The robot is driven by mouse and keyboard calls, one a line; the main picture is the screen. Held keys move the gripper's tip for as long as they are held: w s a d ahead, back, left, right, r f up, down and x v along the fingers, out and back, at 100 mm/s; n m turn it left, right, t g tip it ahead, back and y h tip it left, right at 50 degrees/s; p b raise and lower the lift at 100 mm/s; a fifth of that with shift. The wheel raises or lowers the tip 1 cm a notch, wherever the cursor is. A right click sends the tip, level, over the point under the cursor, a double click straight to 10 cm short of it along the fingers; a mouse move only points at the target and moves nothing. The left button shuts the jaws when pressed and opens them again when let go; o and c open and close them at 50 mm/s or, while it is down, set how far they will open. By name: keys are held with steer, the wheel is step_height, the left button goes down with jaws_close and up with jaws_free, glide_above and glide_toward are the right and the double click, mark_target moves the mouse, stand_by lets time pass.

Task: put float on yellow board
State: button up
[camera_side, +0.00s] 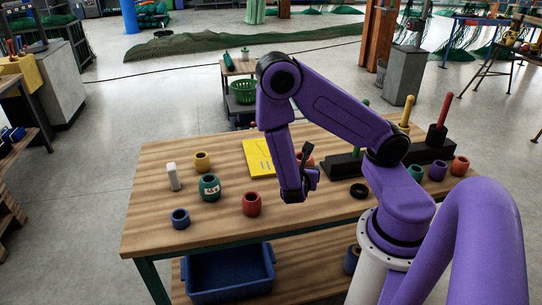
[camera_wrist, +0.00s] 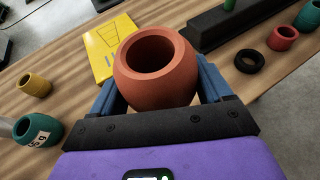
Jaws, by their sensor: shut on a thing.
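An orange-red barrel-shaped float (camera_wrist: 157,85) with an open round hole on top is between the blue fingers of my gripper (camera_wrist: 157,74), which is shut on it. In the side view my arm hides most of the gripper; an orange patch (camera_side: 306,160) shows beside it, and I cannot tell there how high the float is. The yellow board (camera_side: 257,158) lies flat on the wooden table, just left of my gripper. In the wrist view the yellow board (camera_wrist: 108,45) lies beyond and left of the float, which covers its near right corner. Dark lines mark its face.
On the left stand a white cylinder (camera_side: 173,177) and yellow (camera_side: 202,161), green (camera_side: 210,187), red (camera_side: 251,204) and blue (camera_side: 180,218) floats. On the right are a black ring (camera_side: 358,190), black peg stands (camera_side: 343,167) and more floats. Table between board and front edge is partly clear.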

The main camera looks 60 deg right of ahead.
steer(key=w+d, duration=0.5)
steer(key=w, duration=0.2)
glide_above(268, 154)
steer(key=shift+m+g+h, duration=0.3)
steer(key=shift+m+g, duration=0.1)
steer(key=f, duration=0.7)
steer(key=shift+s, duration=0.25)
steer(key=shift+w+d+f, duration=0.1)
steer(key=shift+w+f, duration=0.05)
steer(key=shift+f, duration=1.65)
steer(key=shift+f, duration=0.1)
